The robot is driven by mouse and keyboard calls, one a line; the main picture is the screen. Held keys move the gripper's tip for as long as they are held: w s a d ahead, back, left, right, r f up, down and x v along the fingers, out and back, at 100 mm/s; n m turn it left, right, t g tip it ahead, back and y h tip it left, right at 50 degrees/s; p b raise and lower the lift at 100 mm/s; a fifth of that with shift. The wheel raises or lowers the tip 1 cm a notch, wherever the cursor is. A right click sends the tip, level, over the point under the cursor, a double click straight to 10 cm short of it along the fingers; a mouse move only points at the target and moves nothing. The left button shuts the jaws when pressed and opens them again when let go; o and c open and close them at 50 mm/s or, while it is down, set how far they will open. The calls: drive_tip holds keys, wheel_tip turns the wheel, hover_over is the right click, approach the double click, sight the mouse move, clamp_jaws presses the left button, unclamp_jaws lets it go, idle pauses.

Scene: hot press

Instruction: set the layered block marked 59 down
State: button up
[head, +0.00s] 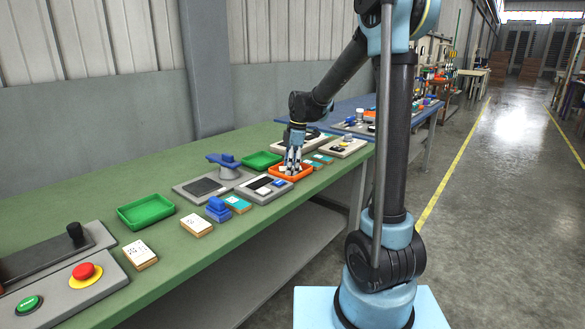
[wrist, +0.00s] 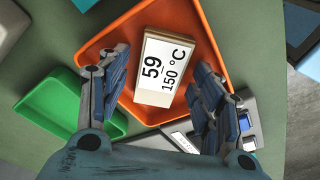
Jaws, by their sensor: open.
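The layered block marked 59 (wrist: 163,68) lies in the orange tray (wrist: 128,35) in the wrist view. Its white top reads "59" and "150 °C", and its side edge is tan. My gripper (wrist: 163,68) is open, with one finger on each side of the block and a visible gap to each. In the head view, my gripper (head: 291,170) points down over the orange tray (head: 303,176), and the block there is mostly hidden by the fingers.
A green tray (wrist: 55,108) sits beside the orange one. Along the green table (head: 240,226) are another green tray (head: 146,211), a grey press plate (head: 190,197), a white block (head: 196,225) and a control panel with red (head: 84,272) and green buttons. The floor at right is clear.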

drive_tip(key=shift+r, duration=0.1)
wheel_tip(320, 180, up, 11)
drive_tip(key=d, duration=0.2)
drive_tip(key=s+d+m, duration=0.4)
drive_tip(key=s+d, duration=0.2)
drive_tip(key=s, duration=0.2)
drive_tip(key=s+d+f+m, duration=0.4)
drive_tip(key=s+f+m, duration=0.1)
drive_tip(key=s, duration=0.3)
drive_tip(key=s+d+f+m+t+h, duration=0.1)
drive_tip(key=s+d+f+m, duration=0.4)
drive_tip(key=s, duration=0.3)
drive_tip(key=s+d+f+m+t, duration=0.1)
drive_tip(key=s+d+f+m, duration=0.3)
drive_tip(key=s+f+m, duration=0.1)
drive_tip(key=s+f, duration=0.1)
drive_tip(key=s, duration=0.1)
drive_tip(key=shift+s+d+f+h, duration=0.3)
drive_tip(key=shift+s+f+h, duration=0.05)
drive_tip(key=shift+s+h, duration=0.05)
